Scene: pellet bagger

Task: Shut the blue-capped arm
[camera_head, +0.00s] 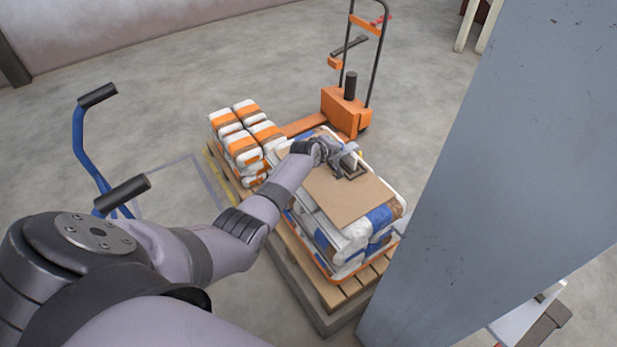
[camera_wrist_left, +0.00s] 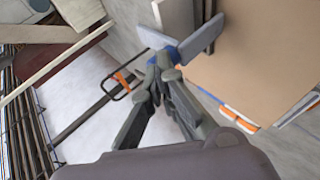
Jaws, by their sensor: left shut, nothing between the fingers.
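The blue-capped arm shows in the left wrist view as a flat grey bar (camera_wrist_left: 205,37) with a blue part (camera_wrist_left: 172,54) at my fingertips. In the head view I cannot make it out clearly; my gripper hides that spot. My left gripper (camera_head: 350,172) is over the stacked bags on the pallet, above the brown sheet on top. In the left wrist view its fingers (camera_wrist_left: 160,68) are closed together with nothing between them. The fingertips are at or very near the blue part; I cannot tell whether they touch. My right gripper is not in view.
The brown sheet (camera_head: 340,202) lies on blue-and-white bags (camera_head: 352,248) on a wooden pallet (camera_head: 340,293). Orange-and-white bags (camera_head: 240,140) stand behind. An orange pallet truck (camera_head: 345,112) is at the back. A large grey panel (camera_head: 500,170) blocks the right. Blue handles (camera_head: 80,140) stand left.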

